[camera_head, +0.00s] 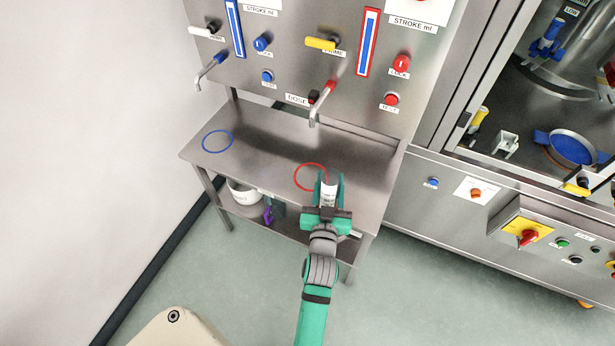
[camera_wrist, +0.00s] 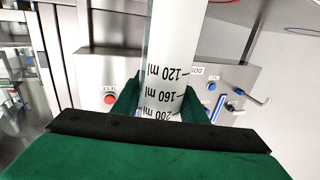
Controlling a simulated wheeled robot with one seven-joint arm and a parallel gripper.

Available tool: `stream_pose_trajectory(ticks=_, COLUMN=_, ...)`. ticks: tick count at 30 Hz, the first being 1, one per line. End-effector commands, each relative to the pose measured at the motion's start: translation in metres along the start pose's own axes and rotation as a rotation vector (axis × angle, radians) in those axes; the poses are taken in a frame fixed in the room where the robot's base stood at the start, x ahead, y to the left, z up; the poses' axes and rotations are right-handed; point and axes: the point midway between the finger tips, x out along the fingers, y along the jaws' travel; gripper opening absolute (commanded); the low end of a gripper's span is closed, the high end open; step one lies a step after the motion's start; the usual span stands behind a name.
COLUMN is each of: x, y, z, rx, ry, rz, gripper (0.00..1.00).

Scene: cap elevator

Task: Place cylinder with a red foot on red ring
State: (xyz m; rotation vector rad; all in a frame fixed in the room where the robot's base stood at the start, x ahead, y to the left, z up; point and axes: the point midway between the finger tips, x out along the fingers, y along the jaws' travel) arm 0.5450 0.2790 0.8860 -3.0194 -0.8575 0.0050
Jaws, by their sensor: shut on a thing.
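My gripper (camera_head: 330,182) is shut on a clear measuring cylinder (camera_head: 329,194) at the front right of the steel table. In the wrist view the cylinder (camera_wrist: 172,60) stands between the green fingers, with black ml marks reading upside down. Its foot is out of view in the wrist view and cannot be made out in the head view, so its colour does not show. The red ring (camera_head: 297,180) is a thin outline on the tabletop, just left of and behind the cylinder. The gripper covers part of its right side. I cannot tell whether the cylinder touches the table.
The steel table (camera_head: 255,160) also bears a blue ring (camera_head: 217,141) at its left. A right spout (camera_head: 314,111) hangs from the panel behind the red ring. A left spout (camera_head: 208,71) is above the blue ring. A white bucket (camera_head: 243,192) is on the lower shelf.

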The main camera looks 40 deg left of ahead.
Motion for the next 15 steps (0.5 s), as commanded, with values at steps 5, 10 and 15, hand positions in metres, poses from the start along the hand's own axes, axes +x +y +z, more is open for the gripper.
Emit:
stream_pose_trajectory(ticks=5, x=0.005, y=-0.024, z=-0.003, rx=-0.003, ry=0.002, rz=-0.046, gripper=0.15)
stream_pose_trajectory(ticks=10, x=0.006, y=-0.028, z=-0.004, rx=-0.004, ry=0.002, rz=-0.054, gripper=0.15)
stream_pose_trajectory(ticks=15, x=0.006, y=-0.027, z=-0.004, rx=-0.004, ry=0.003, rz=-0.052, gripper=0.15)
